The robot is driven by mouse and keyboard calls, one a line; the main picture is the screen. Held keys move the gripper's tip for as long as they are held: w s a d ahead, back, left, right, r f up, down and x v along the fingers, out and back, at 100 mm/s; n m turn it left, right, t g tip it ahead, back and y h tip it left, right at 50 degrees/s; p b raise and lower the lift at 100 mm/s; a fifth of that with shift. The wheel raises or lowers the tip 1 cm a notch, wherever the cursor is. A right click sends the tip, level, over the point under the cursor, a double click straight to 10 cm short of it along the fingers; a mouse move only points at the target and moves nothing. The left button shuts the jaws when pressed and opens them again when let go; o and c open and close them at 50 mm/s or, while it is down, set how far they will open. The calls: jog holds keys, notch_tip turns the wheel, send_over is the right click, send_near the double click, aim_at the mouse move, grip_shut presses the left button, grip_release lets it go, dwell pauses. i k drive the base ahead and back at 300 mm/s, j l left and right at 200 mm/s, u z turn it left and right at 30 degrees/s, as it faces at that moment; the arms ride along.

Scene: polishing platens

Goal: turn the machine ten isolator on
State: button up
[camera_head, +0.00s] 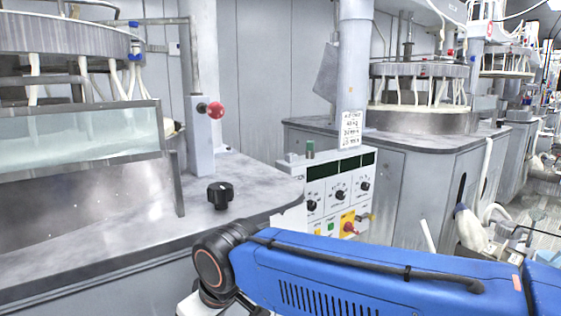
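A control panel (318,190) stands mid-picture at the end of the left grey worktop. Its lower right has a yellow plate with a red rotary switch (348,226), which looks like an isolator; its on or off position is too small to read. No readable label tells me whether it belongs to machine ten. A separate black knob (220,195) stands on the left worktop. My blue arm crosses the lower right, just below the panel, and its dark joint is at the bottom centre-left. My gripper is not in view.
A polishing machine with a water trough (85,135) fills the left. A red ball-ended knob (216,110) sticks out from a post. Another platen machine (420,120) stands behind right. A column (355,70) with a label plate rises behind the panel. Hoses (478,225) hang at right.

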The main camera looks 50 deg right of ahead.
aim_at(348, 226)
jog(key=z, duration=1.75)
